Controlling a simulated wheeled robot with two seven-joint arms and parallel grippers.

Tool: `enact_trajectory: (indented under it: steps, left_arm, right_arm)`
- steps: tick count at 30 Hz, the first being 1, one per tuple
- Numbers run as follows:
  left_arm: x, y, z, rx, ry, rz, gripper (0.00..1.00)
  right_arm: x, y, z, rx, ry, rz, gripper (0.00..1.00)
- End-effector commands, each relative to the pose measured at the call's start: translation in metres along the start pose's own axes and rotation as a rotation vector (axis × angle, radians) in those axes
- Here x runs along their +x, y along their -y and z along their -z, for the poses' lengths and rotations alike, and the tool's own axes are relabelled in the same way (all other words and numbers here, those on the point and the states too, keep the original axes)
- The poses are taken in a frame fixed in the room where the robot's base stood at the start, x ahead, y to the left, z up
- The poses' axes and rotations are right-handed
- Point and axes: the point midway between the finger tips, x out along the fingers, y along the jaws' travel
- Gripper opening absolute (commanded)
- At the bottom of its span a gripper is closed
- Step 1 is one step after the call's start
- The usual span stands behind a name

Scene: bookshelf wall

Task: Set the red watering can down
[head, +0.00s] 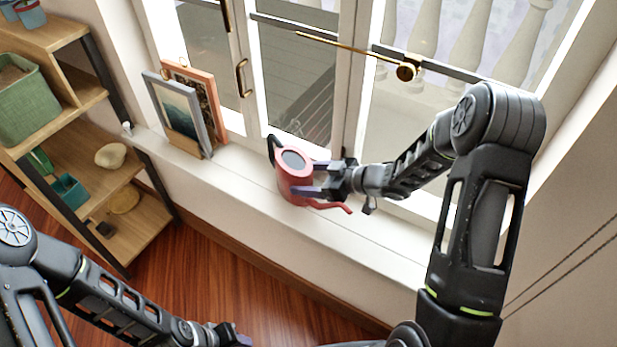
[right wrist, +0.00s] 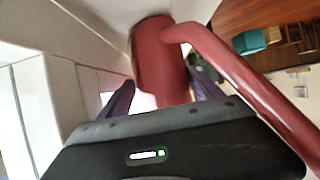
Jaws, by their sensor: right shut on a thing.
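The red watering can (head: 291,182) is upright over the white window sill (head: 235,182), its dark handle toward the window and its spout pointing right and down in the head view. I cannot tell whether its base touches the sill. My right gripper (head: 310,178) is shut on the can's body from the right. In the right wrist view the can (right wrist: 157,62) sits between the two purple fingers (right wrist: 163,97), with the spout running to the lower right. My left gripper (head: 240,338) is low at the bottom edge of the head view, away from the can; its fingers are partly cut off.
Two framed pictures (head: 180,115) lean at the sill's left part. The window with a brass handle (head: 242,77) and a brass latch rod (head: 407,70) rises behind. A wooden shelf (head: 60,55) with a green basket (head: 25,105) stands at left. The sill between pictures and can is bare.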

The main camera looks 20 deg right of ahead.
Motion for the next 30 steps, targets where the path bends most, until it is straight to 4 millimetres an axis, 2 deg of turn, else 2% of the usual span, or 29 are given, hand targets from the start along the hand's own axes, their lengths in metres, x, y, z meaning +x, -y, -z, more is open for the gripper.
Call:
enact_trajectory:
  steps: [4, 5, 6, 9, 20, 26, 30]
  left_arm:
    - [0.001, 0.001, 0.0, 0.0, 0.0, 0.0, 0.33]
    - [0.001, 0.0, 0.0, 0.0, 0.0, 0.0, 0.33]
    - [0.001, 0.0, 0.0, 0.0, 0.0, 0.0, 0.33]
    - [0.001, 0.0, 0.0, 0.0, 0.0, 0.0, 0.33]
    - [-0.001, 0.0, 0.0, 0.0, 0.0, 0.0, 0.33]
    - [-0.004, -0.002, 0.0, 0.0, 0.0, 0.0, 0.33]
    - [-0.007, -0.003, 0.0, 0.0, 0.0, 0.0, 0.33]
  right_arm:
    - [0.001, 0.0, 0.0, -0.001, -0.003, 0.0, 0.05]
    - [0.001, 0.0, -0.001, 0.0, 0.0, 0.0, 0.76]
    - [0.001, 0.0, -0.001, 0.0, 0.0, 0.0, 0.79]
    - [0.001, 0.0, -0.001, 0.0, 0.0, 0.0, 0.85]
    - [-0.006, 0.0, 0.001, -0.001, 0.001, -0.001, 0.85]
    - [-0.035, -0.001, 0.001, 0.0, 0.0, -0.004, 0.85]
    - [-0.064, -0.001, 0.002, 0.0, 0.0, -0.005, 0.85]
